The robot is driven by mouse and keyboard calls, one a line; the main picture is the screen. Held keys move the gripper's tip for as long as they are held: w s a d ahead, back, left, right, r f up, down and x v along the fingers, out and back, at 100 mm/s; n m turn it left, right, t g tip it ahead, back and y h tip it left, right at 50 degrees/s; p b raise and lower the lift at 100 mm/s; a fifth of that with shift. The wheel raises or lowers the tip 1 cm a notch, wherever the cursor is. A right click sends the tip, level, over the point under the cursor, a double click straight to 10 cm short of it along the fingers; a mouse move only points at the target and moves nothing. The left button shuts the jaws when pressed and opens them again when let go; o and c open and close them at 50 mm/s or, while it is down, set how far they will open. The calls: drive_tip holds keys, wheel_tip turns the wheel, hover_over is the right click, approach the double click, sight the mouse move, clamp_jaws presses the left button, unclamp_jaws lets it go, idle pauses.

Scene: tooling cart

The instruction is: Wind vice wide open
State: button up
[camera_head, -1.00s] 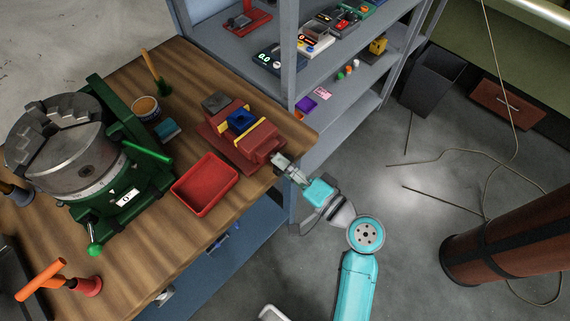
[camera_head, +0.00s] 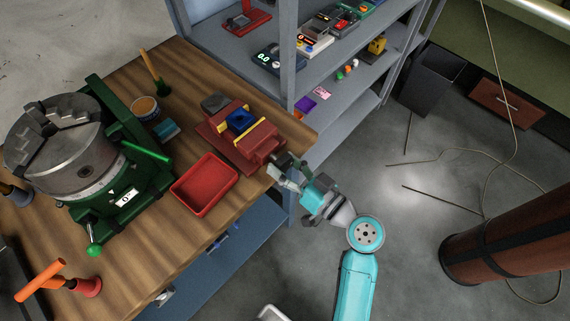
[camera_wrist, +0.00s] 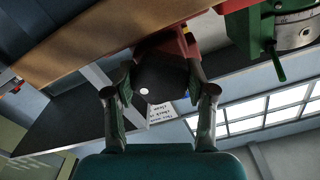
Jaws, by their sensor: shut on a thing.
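The red vice (camera_head: 262,147) sits at the bench's right corner, with yellow jaw faces and a blue block (camera_head: 240,120) between them. I cannot tell whether the jaws touch the block. A dark round knob (camera_head: 283,159) is at the vice's near end, over the bench edge. My gripper (camera_head: 288,170) reaches it from the lower right. In the wrist view the dark knob (camera_wrist: 162,82), with a white dot on its face, sits between the two fingers of my gripper (camera_wrist: 160,74). The fingers are shut on it from both sides. The vice's body is mostly hidden behind it there.
A red tray (camera_head: 205,184) lies beside the vice. A green-based chuck (camera_head: 75,150) stands to the left, with a brush (camera_head: 160,82) and a tin (camera_head: 145,107) behind. Grey shelving (camera_head: 296,85) rises just behind the bench corner. Floor beyond the bench edge is open.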

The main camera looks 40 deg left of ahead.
drive_tip(key=shift+w+r+n, duration=0.15)
drive_tip(key=shift+n, duration=0.75)
drive_tip(key=o, duration=1.2)
drive_tip(key=shift+c, duration=0.2)
drive_tip(key=s+d, duration=0.1)
drive_tip(key=d, duration=1.1)
